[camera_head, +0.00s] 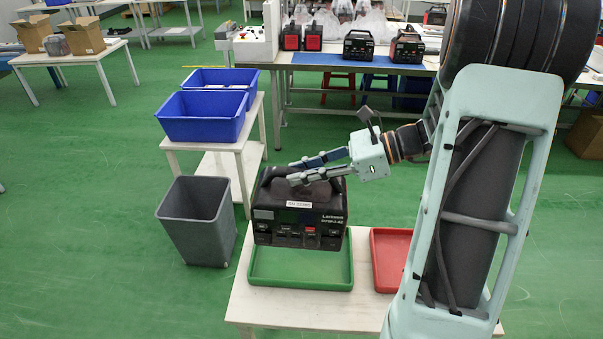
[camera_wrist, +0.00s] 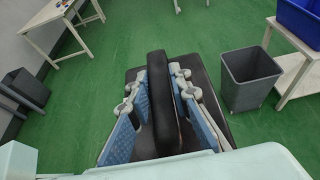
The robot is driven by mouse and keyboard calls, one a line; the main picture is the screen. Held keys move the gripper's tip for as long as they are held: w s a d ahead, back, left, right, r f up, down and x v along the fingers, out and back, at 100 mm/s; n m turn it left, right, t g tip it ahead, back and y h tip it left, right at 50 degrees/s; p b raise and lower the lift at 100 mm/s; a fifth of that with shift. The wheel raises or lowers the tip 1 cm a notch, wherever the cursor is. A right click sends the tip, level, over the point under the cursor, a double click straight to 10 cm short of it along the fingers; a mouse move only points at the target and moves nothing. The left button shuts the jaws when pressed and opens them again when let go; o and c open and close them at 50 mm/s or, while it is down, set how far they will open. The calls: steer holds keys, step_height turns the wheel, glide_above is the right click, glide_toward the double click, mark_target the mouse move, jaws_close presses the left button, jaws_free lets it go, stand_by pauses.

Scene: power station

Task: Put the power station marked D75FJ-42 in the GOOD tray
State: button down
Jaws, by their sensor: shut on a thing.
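The black power station (camera_head: 300,215) is at the green tray (camera_head: 301,280) on the white table. Its front label appears to read D75FJ-42. It looks upright, over the back part of the green tray; I cannot tell whether it touches the tray floor. My gripper (camera_head: 297,172) is at its top, with the fingers on both sides of the handle. In the wrist view my gripper (camera_wrist: 172,105) is shut on the black handle (camera_wrist: 162,95) of the power station. No GOOD marking is readable on the green tray. A red tray (camera_head: 388,258) lies to the right, partly hidden by my arm.
A grey bin (camera_head: 198,222) stands left of the table. Blue crates (camera_head: 203,115) sit on a small white stand behind it. More power stations (camera_head: 358,45) stand on the back workbench (camera_head: 340,62). Green floor is open at the left.

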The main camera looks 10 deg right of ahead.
steer(key=shift+a+f+b, duration=0.1)
steer(key=shift+f+b, duration=3.35)
steer(key=shift+f, duration=0.1)
steer(key=shift+f+b, duration=0.75)
steer(key=shift+f, duration=1.2)
steer(key=c, duration=1.6)
jaws_free()
steer(key=shift+s+f, duration=0.1)
steer(key=shift+f, duration=0.05)
steer(key=shift+s+d+p, duration=0.25)
steer(key=shift+s+d, duration=0.2)
steer(key=shift+d, duration=1)
steer(key=shift+s+d+p, duration=0.3)
steer(key=shift+s+d, duration=0.2)
steer(key=shift+d, duration=0.95)
steer(key=shift+s+d+p, duration=0.25)
steer(key=shift+s+d, duration=0.2)
steer(key=shift+d, duration=1)
steer(key=o, duration=0.6)
